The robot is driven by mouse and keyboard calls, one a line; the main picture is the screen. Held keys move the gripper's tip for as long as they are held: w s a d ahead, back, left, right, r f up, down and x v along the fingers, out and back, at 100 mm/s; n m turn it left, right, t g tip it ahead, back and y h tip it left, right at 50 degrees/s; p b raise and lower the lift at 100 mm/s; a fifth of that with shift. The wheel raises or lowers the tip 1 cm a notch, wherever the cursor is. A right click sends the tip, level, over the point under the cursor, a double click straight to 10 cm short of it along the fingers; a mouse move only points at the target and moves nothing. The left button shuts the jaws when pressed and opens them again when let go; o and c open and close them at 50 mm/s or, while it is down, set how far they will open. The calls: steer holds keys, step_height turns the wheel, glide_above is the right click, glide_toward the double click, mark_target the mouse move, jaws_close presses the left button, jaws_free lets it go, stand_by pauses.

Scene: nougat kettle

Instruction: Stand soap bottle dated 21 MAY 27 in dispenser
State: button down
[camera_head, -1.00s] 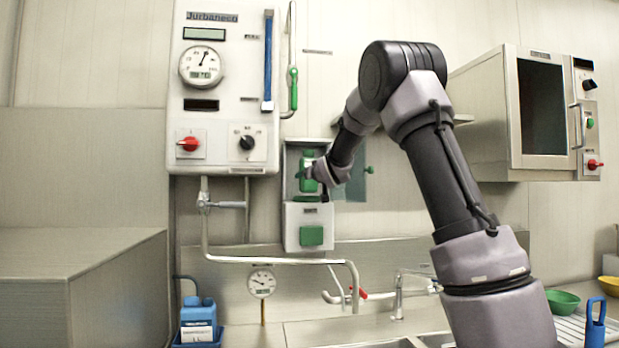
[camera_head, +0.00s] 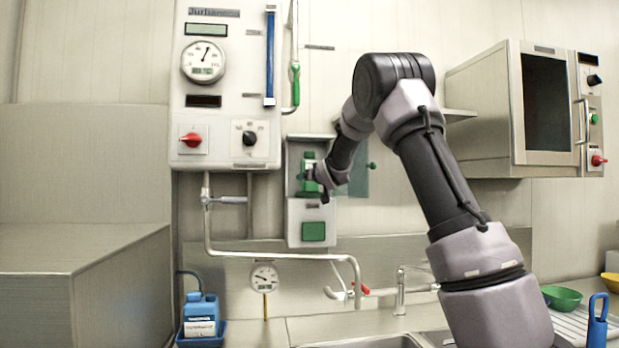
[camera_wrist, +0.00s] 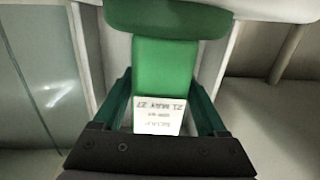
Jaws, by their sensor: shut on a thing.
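The green soap bottle (camera_head: 309,163) is inside the open upper bay of the grey wall dispenser (camera_head: 292,208), upright in the head view. My gripper (camera_head: 317,180) reaches in from the right and is shut on it, hiding part of it. In the wrist view the green bottle (camera_wrist: 163,70) sits between my gripper's fingers (camera_wrist: 165,105). Its white label reads "21 MAY 27", upside down in that picture. The dispenser's green front pad (camera_head: 313,232) is below the bay. Whether the bottle's base touches the dispenser's floor is hidden.
A hinged glass-like cover (camera_head: 357,178) stands open right of the dispenser. A wall panel with a gauge (camera_head: 204,60) and red knob is up left. A pipe (camera_head: 280,256) runs below. A blue-capped bottle (camera_head: 200,316) stands lower left. An oven-like cabinet (camera_head: 500,120) is at right.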

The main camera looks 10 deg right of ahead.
steer(key=shift+f, duration=0.45)
stand_by(0.4)
jaws_free()
steer(key=shift+f, duration=0.1)
stand_by(0.4)
steer(key=s+d, duration=0.1)
steer(key=s, duration=0.9)
steer(key=shift+d, duration=0.2)
stand_by(1.0)
steer(key=s, duration=0.9)
stand_by(0.6)
